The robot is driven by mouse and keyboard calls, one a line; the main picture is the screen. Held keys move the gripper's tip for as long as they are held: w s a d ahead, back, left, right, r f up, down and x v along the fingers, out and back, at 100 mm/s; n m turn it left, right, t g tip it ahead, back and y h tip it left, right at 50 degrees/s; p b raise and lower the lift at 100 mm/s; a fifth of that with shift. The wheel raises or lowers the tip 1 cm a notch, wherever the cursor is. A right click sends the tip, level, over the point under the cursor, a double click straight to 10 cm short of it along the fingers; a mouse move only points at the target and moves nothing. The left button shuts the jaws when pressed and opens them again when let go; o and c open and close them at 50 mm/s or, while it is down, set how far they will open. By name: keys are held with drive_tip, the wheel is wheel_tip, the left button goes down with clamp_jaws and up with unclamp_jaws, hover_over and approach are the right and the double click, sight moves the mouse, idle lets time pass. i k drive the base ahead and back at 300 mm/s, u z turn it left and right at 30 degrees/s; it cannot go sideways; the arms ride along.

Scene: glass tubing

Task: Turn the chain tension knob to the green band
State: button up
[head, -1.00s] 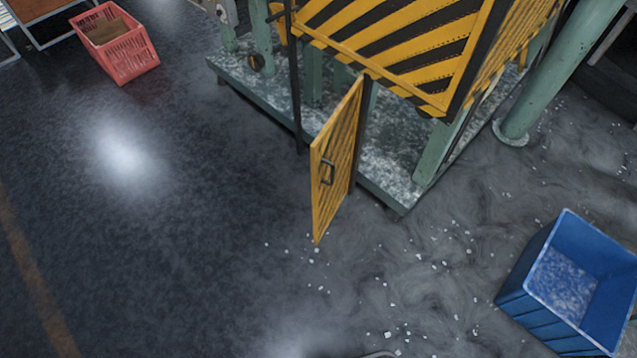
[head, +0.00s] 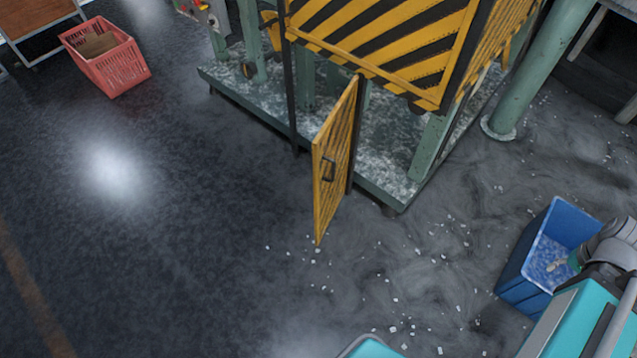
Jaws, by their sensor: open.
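No tension knob with a green band can be made out in the head view. A grey panel (head: 205,12) with small red and yellow parts is cut off at the top edge. A yellow slatted door (head: 335,165) with a dark handle stands open below the striped guard (head: 385,40). Part of my arm shows at the right edge, in front of a blue bin. I cannot make out my gripper's fingers there.
The blue bin (head: 520,270) stands at right, holding pale fragments. Small white shards (head: 395,300) litter the floor near the door. A red crate (head: 115,70) with a brown box stands upper left. A green post (head: 530,75) stands right of the machine. The left floor is clear.

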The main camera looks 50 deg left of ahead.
sight(340, 90)
drive_tip(key=u, duration=1.75)
drive_tip(key=i, duration=1.05)
drive_tip(key=z, duration=0.15)
